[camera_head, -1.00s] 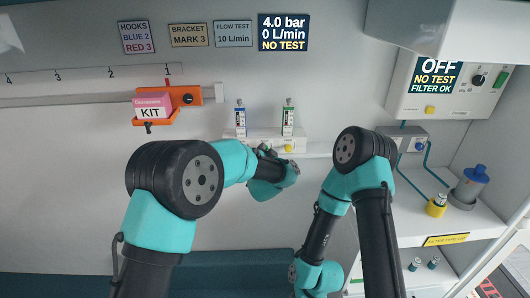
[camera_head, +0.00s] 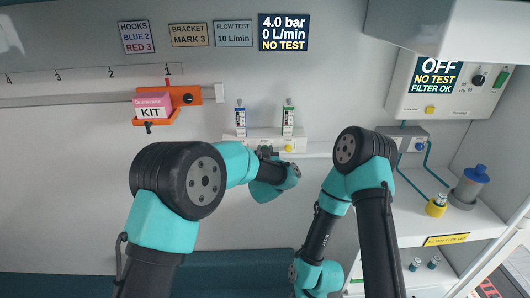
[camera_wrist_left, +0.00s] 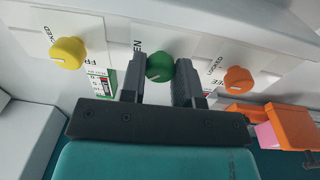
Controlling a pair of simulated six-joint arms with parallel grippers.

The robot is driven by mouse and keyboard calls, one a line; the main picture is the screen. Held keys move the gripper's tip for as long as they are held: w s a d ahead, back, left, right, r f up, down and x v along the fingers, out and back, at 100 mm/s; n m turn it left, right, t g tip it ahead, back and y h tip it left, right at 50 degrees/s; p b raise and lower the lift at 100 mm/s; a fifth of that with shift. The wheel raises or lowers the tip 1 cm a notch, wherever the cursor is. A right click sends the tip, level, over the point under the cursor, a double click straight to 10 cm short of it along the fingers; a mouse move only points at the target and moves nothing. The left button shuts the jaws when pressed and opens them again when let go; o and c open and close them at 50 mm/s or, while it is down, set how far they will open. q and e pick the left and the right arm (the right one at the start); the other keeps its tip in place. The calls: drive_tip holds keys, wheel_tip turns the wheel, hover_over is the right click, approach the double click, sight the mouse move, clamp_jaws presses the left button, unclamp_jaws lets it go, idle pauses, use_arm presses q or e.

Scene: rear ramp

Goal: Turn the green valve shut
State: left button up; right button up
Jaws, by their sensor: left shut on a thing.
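The green valve (camera_wrist_left: 159,69) is a round knob with a white pointer mark, on a white wall panel (camera_head: 230,145). In the left wrist view, my left gripper (camera_wrist_left: 158,80) has one finger on each side of it and is shut on it. In the head view, my left gripper (camera_head: 266,152) is at the panel and hides the green valve. My right arm (camera_head: 318,235) hangs down at the right of the head view, and its gripper does not show.
A yellow knob (camera_wrist_left: 68,53) and an orange knob (camera_wrist_left: 238,79) flank the valve. Two flow tubes, blue (camera_head: 240,120) and green (camera_head: 288,118), stand above the panel. An orange holder (camera_head: 155,118) with a pink kit is to the left. The wall display (camera_head: 283,32) reads 0 L/min.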

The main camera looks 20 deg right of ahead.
use_arm(q)
drive_tip(key=n, duration=0.9)
drive_tip(key=shift+y, duration=0.3)
drive_tip(key=o, duration=0.9)
drive_tip(key=shift+s, duration=0.1)
drive_tip(key=v, duration=1.7)
drive_tip(key=shift+s+f, duration=0.15)
drive_tip(key=shift+f, duration=0.15)
